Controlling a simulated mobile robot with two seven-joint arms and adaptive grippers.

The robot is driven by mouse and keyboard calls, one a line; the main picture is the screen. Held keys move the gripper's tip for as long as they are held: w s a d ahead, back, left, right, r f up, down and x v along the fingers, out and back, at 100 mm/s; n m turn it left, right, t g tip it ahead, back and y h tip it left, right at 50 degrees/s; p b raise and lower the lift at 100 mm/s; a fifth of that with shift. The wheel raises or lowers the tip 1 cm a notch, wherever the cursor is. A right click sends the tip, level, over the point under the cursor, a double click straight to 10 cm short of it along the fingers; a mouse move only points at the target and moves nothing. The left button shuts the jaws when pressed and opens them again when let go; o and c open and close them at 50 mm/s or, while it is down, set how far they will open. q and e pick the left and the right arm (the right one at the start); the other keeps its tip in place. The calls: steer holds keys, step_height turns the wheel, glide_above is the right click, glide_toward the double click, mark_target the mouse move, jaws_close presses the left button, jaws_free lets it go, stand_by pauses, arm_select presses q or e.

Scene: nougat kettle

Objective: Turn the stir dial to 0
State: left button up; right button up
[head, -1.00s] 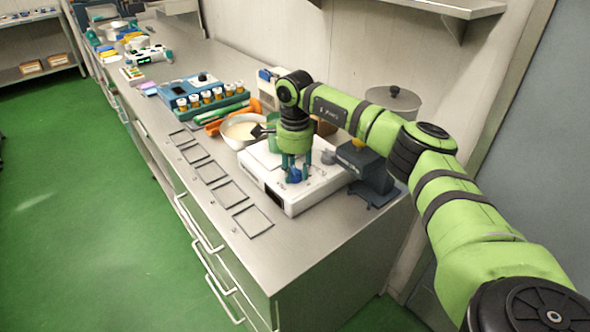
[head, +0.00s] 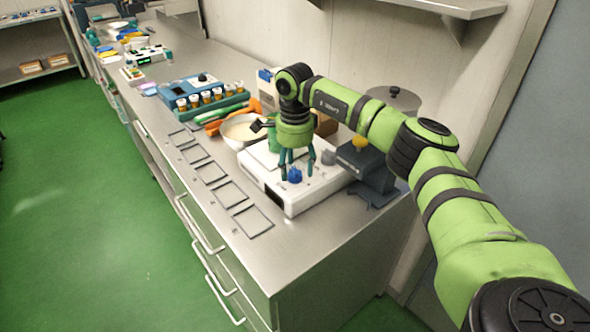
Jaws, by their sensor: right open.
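A white hotplate-like unit (head: 300,207) stands near the front end of the steel counter. A blue dial (head: 294,175) sits on its top, and a grey knob (head: 328,157) is further right. I cannot read any dial marks at this size, so I cannot tell which number the blue dial points to. My right gripper (head: 297,171) points down over the blue dial, with its teal fingers spread open around and just above it. No contact with the dial shows. My left gripper is out of view.
A bowl of pale stuff (head: 241,130) stands behind the unit. A dark device with a yellow top (head: 366,170) is close on the right, before a lidded metal pot (head: 397,101). Square frames (head: 252,221) lie along the counter's left edge. The counter's near right end is bare.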

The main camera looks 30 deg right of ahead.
mark_target(295, 170)
step_height(295, 170, up, 10)
steer(key=shift+r, duration=0.15)
stand_by(0.7)
